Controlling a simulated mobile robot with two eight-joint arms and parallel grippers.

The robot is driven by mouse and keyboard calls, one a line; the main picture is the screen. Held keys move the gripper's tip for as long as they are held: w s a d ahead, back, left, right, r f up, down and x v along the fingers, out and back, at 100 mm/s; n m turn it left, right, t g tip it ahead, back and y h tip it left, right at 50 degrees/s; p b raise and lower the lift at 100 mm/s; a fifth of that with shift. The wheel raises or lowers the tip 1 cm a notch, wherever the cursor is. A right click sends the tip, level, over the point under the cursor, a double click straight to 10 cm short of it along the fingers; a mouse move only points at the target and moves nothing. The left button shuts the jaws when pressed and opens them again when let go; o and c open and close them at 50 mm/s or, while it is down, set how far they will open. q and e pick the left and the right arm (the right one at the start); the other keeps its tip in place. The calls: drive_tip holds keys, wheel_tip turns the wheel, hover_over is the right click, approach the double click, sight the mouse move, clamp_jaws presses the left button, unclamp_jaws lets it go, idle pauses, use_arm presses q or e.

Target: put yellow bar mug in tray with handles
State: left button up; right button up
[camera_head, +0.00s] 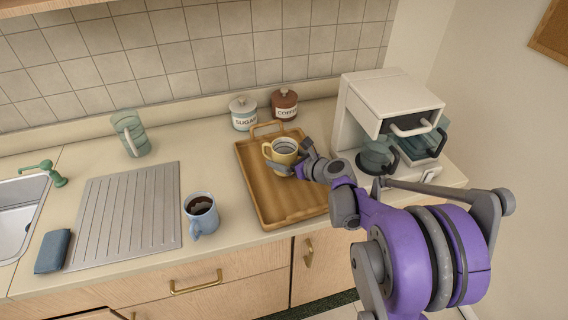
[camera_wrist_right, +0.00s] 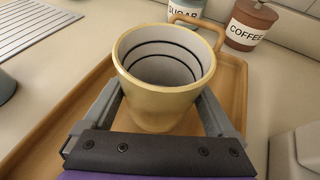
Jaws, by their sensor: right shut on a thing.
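The yellow bar mug (camera_head: 284,150) is upright over the back part of the wooden tray with handles (camera_head: 265,210) in the head view. It fills the middle of the right wrist view (camera_wrist_right: 160,95), and its grey inside with dark rings looks empty. My right gripper (camera_head: 287,165) is shut on the mug, with one finger on each side of it in the wrist view (camera_wrist_right: 162,112). I cannot tell whether the mug's base touches the tray floor. The tray (camera_wrist_right: 240,85) lies on the counter, and its back handle shows behind the mug. My left gripper is not in view.
A sugar jar (camera_head: 243,114) and a coffee jar (camera_head: 284,104) stand behind the tray. A white coffee machine (camera_head: 385,100) stands close on the right. A blue mug with dark liquid (camera_head: 201,214) stands left of the tray, near a ribbed drainboard (camera_head: 125,215). A greenish glass (camera_head: 130,132) stands farther back.

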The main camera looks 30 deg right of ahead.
drive_tip(key=shift+f, duration=1)
drive_tip(key=shift+f, duration=0.15)
drive_tip(key=o, duration=1.3)
drive_tip(key=shift+r, duration=0.2)
drive_tip(key=v, duration=1.2)
